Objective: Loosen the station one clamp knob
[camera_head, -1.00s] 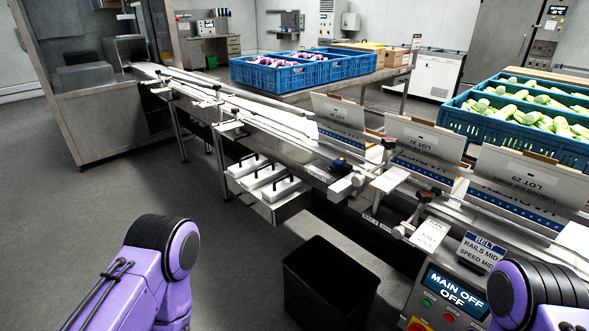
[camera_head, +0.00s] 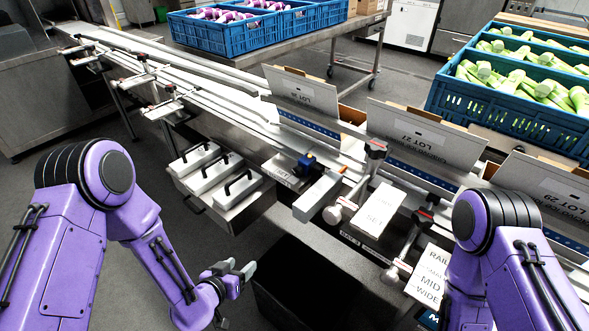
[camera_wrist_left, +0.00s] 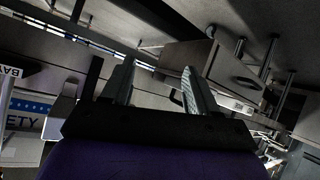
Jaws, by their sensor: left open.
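My left gripper (camera_head: 240,268) is open and empty, in front of the conveyor beside the black bin. Its two fingers also show apart in the left wrist view (camera_wrist_left: 158,66), with nothing between them. I cannot tell which one is the station one clamp knob. My gripper touches none of them. My right gripper is out of view.
A black bin (camera_head: 268,300) stands under the conveyor edge. A drawer unit with white handled blocks (camera_head: 215,170) hangs to its left. Cartons (camera_head: 300,95) line the belt (camera_head: 240,110). Grey floor is free at the left.

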